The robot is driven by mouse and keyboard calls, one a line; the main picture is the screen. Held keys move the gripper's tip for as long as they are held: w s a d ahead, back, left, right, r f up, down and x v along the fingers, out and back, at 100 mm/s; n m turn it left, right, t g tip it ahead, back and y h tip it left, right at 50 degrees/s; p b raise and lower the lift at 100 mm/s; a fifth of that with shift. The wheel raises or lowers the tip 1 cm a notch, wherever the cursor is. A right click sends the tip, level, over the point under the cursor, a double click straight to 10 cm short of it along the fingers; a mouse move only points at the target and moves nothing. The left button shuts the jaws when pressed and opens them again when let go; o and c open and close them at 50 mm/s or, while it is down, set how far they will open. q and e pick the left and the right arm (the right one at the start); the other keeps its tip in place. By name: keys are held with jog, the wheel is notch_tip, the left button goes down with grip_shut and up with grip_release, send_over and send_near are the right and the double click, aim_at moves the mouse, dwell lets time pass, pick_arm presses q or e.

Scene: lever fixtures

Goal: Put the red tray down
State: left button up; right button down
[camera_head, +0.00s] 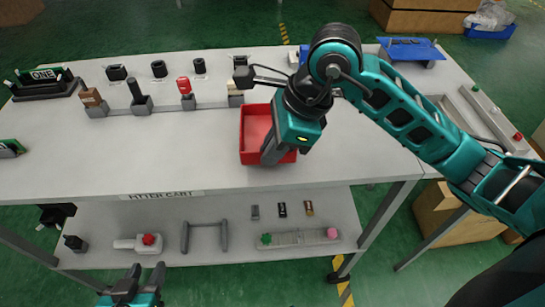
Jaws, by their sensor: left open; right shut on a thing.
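The red tray (256,124) is at the front middle-right of the white table top (140,160). It looks level, and I cannot tell whether its bottom touches the table. My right gripper (270,155) reaches down over the tray's front and is shut on the tray; the arm hides part of its right side. My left gripper (133,285) is open and empty at the bottom of the view, in front of the cart and apart from everything.
Lever fixtures, among them a red-topped one (187,95), stand in a row behind the tray. The lower shelf (210,255) holds a grey handle (205,238) and a rail with coloured knobs (300,238). The table left of the tray is clear.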

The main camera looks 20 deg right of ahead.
notch_tip(320, 180, down, 3)
jog(key=shift+r, duration=0.2)
pick_arm(q)
jog(key=shift+w+f, duration=0.1)
pick_arm(e)
jog(key=shift+f+b, duration=0.15)
jog(key=shift+b, duration=0.2)
pick_arm(q)
jog(key=shift+d, duration=0.1)
pick_arm(e)
jog(key=c, duration=1.3)
grip_release()
jog(key=shift+o, duration=0.2)
jog(key=shift+d+r+p, duration=0.1)
jog(key=shift+r+p, duration=0.2)
jog(key=shift+r, duration=0.2)
pick_arm(q)
jog(key=shift+s+a+p, duration=0.3)
jog(key=shift+a+p, duration=0.25)
jog(key=shift+p, duration=0.2)
pick_arm(e)
jog(key=v, duration=1.1)
jog(key=shift+r, duration=0.2)
